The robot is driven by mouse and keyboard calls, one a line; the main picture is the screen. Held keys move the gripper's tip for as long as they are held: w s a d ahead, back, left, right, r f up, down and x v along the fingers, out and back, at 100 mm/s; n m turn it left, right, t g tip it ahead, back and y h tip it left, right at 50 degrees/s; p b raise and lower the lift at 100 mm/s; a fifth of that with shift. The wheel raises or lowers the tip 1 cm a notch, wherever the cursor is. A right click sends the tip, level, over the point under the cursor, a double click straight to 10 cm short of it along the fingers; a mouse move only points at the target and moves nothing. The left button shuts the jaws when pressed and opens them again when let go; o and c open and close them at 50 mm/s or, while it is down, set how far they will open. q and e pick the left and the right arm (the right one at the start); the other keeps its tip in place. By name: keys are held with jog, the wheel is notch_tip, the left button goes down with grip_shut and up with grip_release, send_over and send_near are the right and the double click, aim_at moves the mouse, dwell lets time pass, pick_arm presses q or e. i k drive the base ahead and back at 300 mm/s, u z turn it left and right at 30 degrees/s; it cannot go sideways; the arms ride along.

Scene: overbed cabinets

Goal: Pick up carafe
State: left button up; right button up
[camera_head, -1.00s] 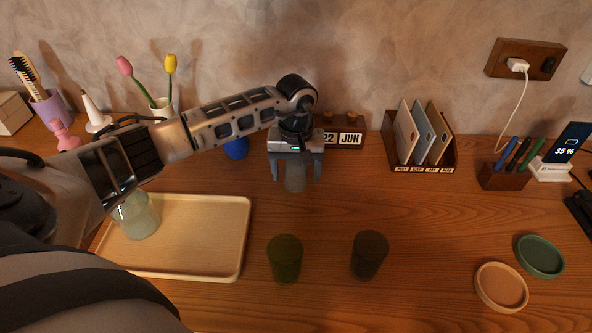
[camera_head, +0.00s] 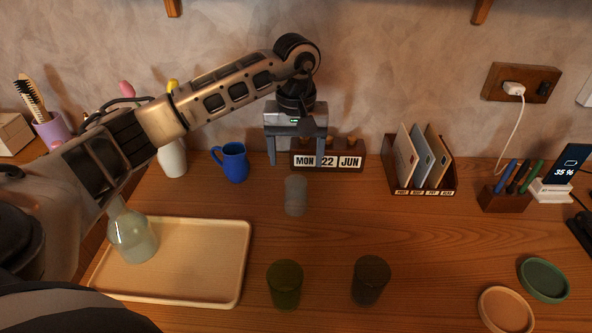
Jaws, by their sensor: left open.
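The carafe (camera_head: 133,240), a pale greenish glass vessel with a narrow neck, stands upright on the left part of the beige tray (camera_head: 209,289). My left arm passes close above its neck in the picture. My left gripper (camera_head: 296,160) is open and empty, pointing down in front of the wooden date calendar, well to the right of and behind the carafe. A grey glass (camera_head: 296,196) stands on the table just in front of the gripper, apart from it. My right gripper is not in view.
A green glass (camera_head: 285,286) and a dark glass (camera_head: 370,281) stand right of the tray. A blue jug (camera_head: 233,163) and the date calendar (camera_head: 328,156) stand at the back, with a letter holder (camera_head: 417,165) to their right. The table's right middle is clear.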

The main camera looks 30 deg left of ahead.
aim_at(128, 231)
jog(key=k, duration=1)
